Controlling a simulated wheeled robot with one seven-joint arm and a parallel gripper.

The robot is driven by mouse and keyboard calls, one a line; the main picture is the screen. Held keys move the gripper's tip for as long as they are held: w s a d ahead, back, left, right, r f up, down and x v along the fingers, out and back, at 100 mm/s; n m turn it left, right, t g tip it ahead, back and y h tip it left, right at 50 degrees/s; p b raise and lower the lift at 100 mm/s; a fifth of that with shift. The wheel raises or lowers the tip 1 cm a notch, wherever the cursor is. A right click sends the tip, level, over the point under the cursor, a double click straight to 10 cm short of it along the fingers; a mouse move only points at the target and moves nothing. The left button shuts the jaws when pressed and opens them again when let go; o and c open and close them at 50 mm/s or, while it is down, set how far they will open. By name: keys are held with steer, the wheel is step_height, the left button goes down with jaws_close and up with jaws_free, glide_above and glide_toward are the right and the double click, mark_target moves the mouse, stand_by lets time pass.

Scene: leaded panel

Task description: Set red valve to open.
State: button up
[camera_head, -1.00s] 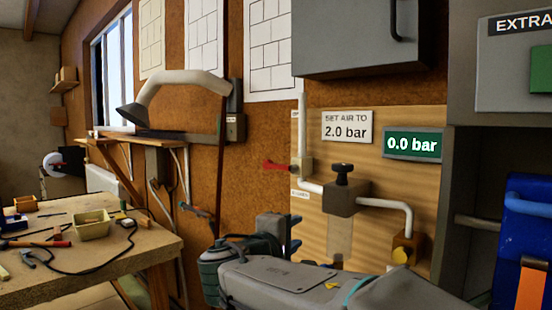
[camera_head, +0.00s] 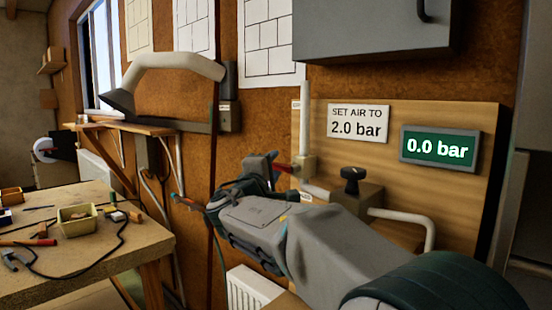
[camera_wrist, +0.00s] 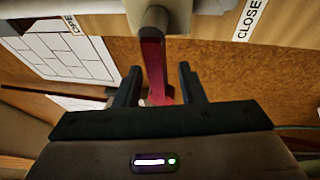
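The red valve lever (camera_wrist: 153,68) shows in the wrist view, running from its grey pivot (camera_wrist: 153,18) down between my fingers. In the head view only a short piece of the red lever (camera_head: 284,168) shows beside the pipe's valve body (camera_head: 305,166); my gripper hides the rest. My gripper (camera_wrist: 160,80) is open, one finger on each side of the lever, with a visible gap at least on the right. A label partly reading "OPE" (camera_wrist: 71,24) lies left of the pivot, and a "CLOSE" label (camera_wrist: 249,20) lies right of it.
The wooden panel (camera_head: 460,120) carries a green display (camera_head: 440,148) reading 0.0 bar, a "SET AIR TO 2.0 bar" sign (camera_head: 357,122) and a black knob (camera_head: 352,175) close behind my arm. A cluttered workbench (camera_head: 110,260) stands left. A grey cabinet (camera_head: 370,35) hangs above.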

steer(key=shift+x, duration=1.2)
jaws_close()
